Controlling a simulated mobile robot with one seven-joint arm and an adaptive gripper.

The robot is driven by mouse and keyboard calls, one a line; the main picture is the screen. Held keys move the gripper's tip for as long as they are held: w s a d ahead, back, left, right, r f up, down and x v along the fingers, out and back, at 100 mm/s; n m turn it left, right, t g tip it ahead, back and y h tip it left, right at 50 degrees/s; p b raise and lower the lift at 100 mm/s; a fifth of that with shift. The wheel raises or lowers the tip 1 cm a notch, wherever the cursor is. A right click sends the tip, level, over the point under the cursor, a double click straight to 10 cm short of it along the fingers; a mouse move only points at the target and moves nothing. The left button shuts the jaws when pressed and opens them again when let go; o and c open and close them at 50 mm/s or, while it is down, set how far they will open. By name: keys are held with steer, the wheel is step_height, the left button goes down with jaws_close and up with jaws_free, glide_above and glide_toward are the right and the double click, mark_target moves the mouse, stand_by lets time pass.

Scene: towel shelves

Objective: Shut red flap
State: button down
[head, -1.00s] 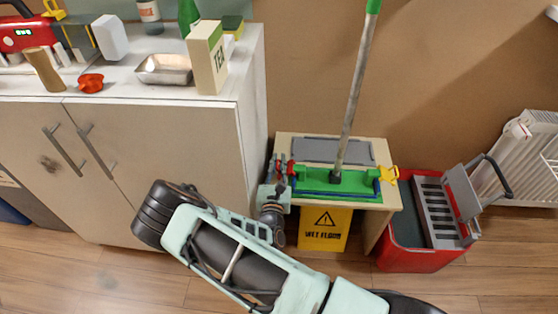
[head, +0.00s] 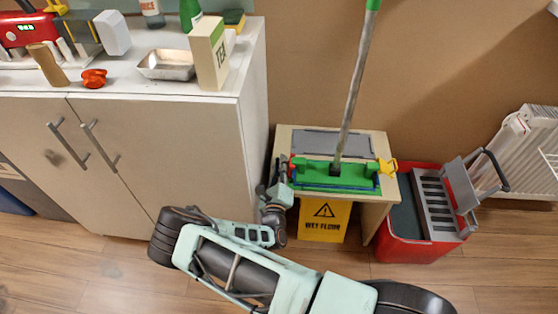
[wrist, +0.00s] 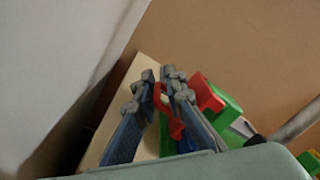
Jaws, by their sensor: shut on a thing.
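The green mop head (head: 330,173) lies on the small wooden table, with its grey pole rising from it. The red flap (head: 292,162) is at its left end, mostly hidden by my gripper in the head view. A yellow flap (head: 387,168) sticks out at the right end. My gripper (head: 283,173) is at the left end of the mop head. In the wrist view, its two blue-grey fingers (wrist: 160,112) are shut on a red part of the flap (wrist: 168,112). The flap's exact angle is hard to tell.
The white cabinet (head: 180,150) stands close to the left of my gripper. The small wooden table (head: 378,150) carries a grey plate. A yellow wet-floor sign (head: 325,221) is below its top. A red bucket (head: 410,246) and a radiator (head: 530,150) stand at the right.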

steer(key=shift+s+d+f+n, duration=0.1)
steer(key=shift+d+f+n, duration=0.2)
steer(key=shift+f+n, duration=0.3)
steer(key=shift+d, duration=0.15)
steer(key=c, duration=2.1)
jaws_free()
steer(key=shift+r, duration=0.1)
steer(key=shift+r, duration=0.25)
step_height(320, 180, up, 10)
steer(key=shift+f, duration=0.25)
